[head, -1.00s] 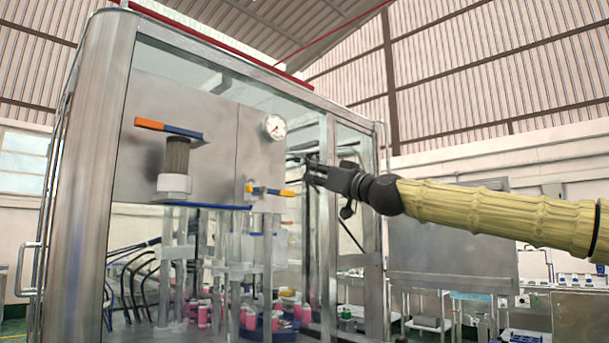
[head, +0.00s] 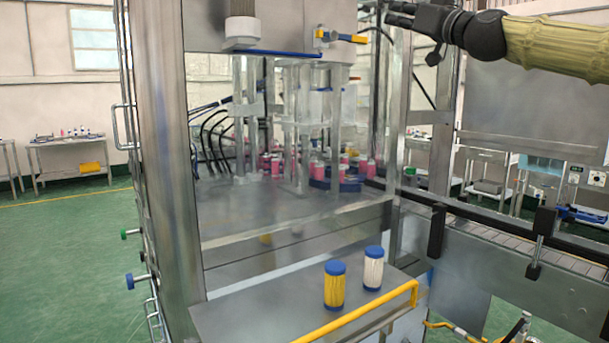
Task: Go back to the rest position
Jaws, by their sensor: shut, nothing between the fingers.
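My gripper (head: 392,14) shows at the top of the head view, to the right of the crimping machine's front panel. Its dark fingers point left and are shut with nothing between them. My yellow-sleeved arm reaches in from the right edge. The small valve with an orange-yellow and blue handle (head: 341,37) is to the left of and a little below the fingertips, with a gap in the picture between them. I cannot tell how far the fingers are from the machine in depth.
A metal shelf (head: 240,312) with a yellow rail bears a yellow filter cartridge (head: 334,290) and a white one (head: 373,273), both blue-capped. Pink cans (head: 315,168) stand inside the machine. A conveyor (head: 500,238) runs at right. Green floor (head: 70,250) is clear at left.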

